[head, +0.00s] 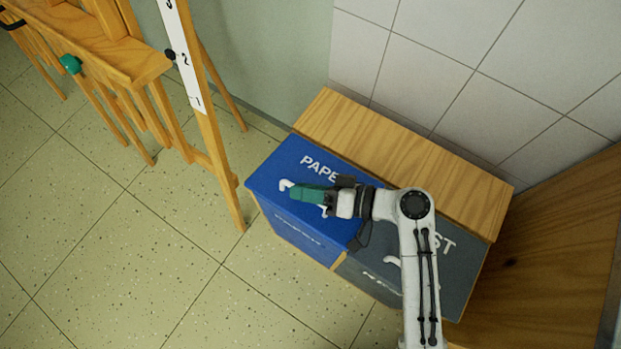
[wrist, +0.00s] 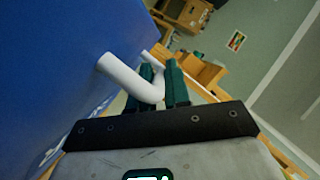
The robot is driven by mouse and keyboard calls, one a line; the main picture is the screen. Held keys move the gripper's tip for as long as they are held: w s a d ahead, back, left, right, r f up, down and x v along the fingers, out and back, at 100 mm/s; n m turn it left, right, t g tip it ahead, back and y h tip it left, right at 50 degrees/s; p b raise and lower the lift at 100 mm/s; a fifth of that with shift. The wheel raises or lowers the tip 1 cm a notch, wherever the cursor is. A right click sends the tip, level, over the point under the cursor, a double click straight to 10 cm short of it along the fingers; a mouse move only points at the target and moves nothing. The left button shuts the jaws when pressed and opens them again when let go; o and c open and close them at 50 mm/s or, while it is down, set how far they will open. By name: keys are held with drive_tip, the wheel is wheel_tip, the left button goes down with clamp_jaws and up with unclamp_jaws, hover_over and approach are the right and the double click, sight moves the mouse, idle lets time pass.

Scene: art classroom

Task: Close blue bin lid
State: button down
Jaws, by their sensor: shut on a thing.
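The blue bin lid (head: 283,159) carries white letters, partly covered by my gripper, and looks level with the bin's top. The blue bin body (head: 285,232) is below it. A white hooked handle (head: 287,184) on the lid shows at its left part, and it is large in the wrist view (wrist: 125,77). My gripper (head: 302,193) lies across the lid from the right. Its teal fingers (wrist: 162,85) are shut on the handle, one on each side of its end. The blue surface fills the left of the wrist view.
A grey bin lid (head: 455,262) with its own white handle (head: 393,261) adjoins on the right. A wooden ledge (head: 410,160) runs behind both bins, against the tiled wall. A wooden easel (head: 215,150) stands close on the left. The floor (head: 140,260) at front left is clear.

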drive_tip(key=shift+s+a+f+n, duration=0.25)
drive_tip(key=shift+f+n, duration=0.15)
drive_tip(key=shift+f, duration=0.2)
drive_tip(key=c, duration=1.2)
unclamp_jaws()
drive_tip(key=shift+o, duration=0.2)
drive_tip(key=shift+d, duration=0.15)
drive_tip(key=v, duration=1)
drive_tip(key=shift+s+d+r+p, duration=0.15)
drive_tip(key=shift+s+d+p, duration=0.1)
drive_tip(key=shift+p, duration=0.15)
